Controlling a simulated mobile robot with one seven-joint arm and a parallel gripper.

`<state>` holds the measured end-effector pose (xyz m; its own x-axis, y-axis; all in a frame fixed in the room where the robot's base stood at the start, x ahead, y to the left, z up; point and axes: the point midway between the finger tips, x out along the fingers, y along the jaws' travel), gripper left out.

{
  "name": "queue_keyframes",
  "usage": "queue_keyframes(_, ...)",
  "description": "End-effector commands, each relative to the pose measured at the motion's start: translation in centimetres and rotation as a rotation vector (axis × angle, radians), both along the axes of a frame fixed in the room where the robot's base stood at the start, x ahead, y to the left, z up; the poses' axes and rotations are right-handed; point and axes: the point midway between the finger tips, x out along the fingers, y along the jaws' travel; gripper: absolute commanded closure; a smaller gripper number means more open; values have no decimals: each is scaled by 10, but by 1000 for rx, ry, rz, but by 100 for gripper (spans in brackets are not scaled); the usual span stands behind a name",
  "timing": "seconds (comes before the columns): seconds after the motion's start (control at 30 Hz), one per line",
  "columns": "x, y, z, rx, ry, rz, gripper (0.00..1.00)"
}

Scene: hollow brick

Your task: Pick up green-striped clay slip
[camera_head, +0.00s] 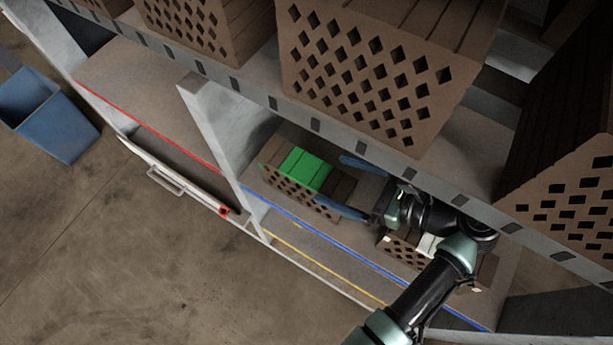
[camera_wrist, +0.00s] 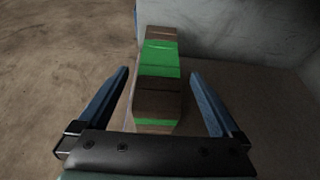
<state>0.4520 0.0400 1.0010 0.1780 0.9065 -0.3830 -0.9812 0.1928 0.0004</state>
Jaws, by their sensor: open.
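The green-striped clay slip, a brown hollow brick block with a bright green band (camera_head: 303,170), sits on the lower shelf beside a grey upright. In the wrist view the same green-striped clay slip (camera_wrist: 158,92) stands ahead, between the two finger lines, with green on its top and front. My gripper (camera_head: 345,186) has its blue fingers spread, one toward the back and one toward the front, just right of the block. The wrist view shows my gripper (camera_wrist: 160,88) open and empty; whether the fingertips overlap the block's near end is hard to tell.
Another brown brick block with a white band (camera_head: 428,244) lies on the same shelf, partly hidden by my arm. Large perforated bricks (camera_head: 365,85) fill the shelf above, close over my gripper. A grey upright (camera_head: 222,140) stands left. A blue bin (camera_head: 48,115) is on the floor.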

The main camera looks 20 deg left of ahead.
Motion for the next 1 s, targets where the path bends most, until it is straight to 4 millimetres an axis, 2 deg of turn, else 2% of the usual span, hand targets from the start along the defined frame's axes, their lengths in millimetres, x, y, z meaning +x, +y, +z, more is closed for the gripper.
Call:
queue_keyframes(0.1,2,21,-6,2,3,5,0)
queue_keyframes(0.3,8,46,-17,1,1,3,0)
queue_keyframes(0.6,9,50,-19,0,-1,1,0)
queue_keyframes(0.67,9,50,-19,0,-1,1,9)
queue_keyframes(1.0,9,50,-19,0,-1,1,70)
